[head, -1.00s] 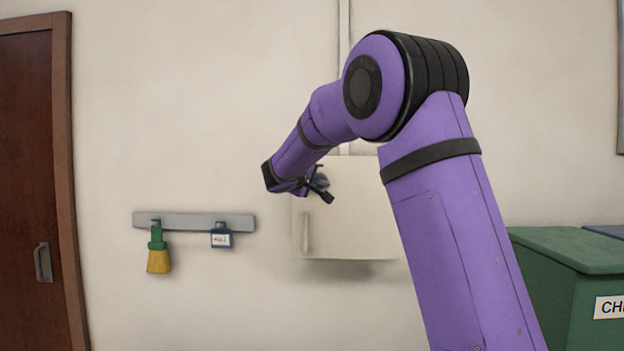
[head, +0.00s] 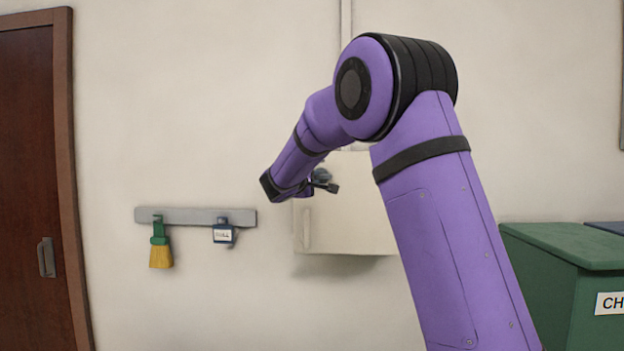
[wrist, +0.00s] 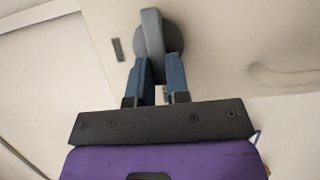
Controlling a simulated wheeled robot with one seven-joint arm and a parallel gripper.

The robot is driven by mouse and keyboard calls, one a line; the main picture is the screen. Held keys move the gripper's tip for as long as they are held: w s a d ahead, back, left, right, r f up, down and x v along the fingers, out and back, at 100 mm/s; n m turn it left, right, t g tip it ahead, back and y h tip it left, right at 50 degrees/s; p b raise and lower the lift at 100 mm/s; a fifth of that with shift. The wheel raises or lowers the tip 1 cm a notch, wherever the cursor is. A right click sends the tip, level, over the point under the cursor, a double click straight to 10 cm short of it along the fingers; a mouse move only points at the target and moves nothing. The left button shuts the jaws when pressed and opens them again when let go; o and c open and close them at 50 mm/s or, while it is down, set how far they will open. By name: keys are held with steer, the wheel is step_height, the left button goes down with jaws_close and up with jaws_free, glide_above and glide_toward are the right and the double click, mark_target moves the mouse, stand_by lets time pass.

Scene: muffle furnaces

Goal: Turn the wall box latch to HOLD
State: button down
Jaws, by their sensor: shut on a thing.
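The wall box (head: 350,225) is a pale cabinet on the wall, partly behind my arm in the head view. Its latch (wrist: 152,30) is a grey lever on a round dark grey disc, seen up close at the top of the wrist view. My gripper (wrist: 158,72) has its two blue-grey fingers on either side of the lever's lower end and is shut on it. In the head view my gripper (head: 318,186) is at the box's upper left. A small dark mark (wrist: 117,50) sits left of the disc. No HOLD lettering is readable.
A grey wall rail (head: 190,216) left of the box holds a green and yellow brush (head: 160,245) and a labelled padlock-like item (head: 222,234). A brown door (head: 35,190) is at far left. A green bin (head: 560,260) stands at right.

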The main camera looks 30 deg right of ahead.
steer(key=c, duration=1.1)
jaws_free()
steer(key=v, duration=1)
steer(key=shift+s+a, duration=0.2)
steer(key=shift+a, duration=0.05)
steer(key=shift+f, duration=0.15)
